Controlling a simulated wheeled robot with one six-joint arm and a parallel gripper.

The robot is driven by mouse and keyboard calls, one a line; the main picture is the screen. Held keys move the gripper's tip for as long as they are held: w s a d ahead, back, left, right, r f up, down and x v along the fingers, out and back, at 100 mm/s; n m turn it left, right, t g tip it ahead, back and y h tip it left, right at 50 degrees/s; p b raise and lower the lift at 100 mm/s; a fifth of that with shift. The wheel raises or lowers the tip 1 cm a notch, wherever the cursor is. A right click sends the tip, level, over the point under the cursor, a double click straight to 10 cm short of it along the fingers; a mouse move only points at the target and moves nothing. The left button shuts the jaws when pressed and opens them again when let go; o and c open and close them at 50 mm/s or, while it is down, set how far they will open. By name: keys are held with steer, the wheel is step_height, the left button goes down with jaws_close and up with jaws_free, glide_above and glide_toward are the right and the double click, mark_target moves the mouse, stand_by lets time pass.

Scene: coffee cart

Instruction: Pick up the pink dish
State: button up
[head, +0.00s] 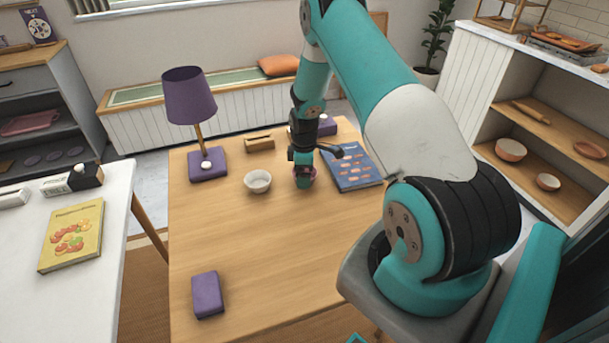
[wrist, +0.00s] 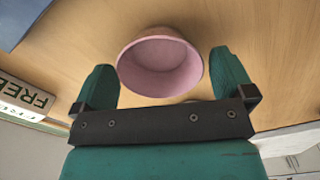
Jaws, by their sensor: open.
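The pink dish (wrist: 160,65) is a round, open bowl on the wooden table. My gripper is open, with nothing held. It points down at the table.
A white bowl (head: 258,184) stands just left of my gripper. A blue book (head: 352,168) lies close on the right. A purple lamp (head: 190,98), a wooden block (head: 260,144) and a purple block (head: 207,295) are also on the table. The table's front middle is clear.

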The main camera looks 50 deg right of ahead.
steer(key=shift+f, duration=0.55)
steer(key=c, duration=0.8)
steer(key=shift+r, duration=0.1)
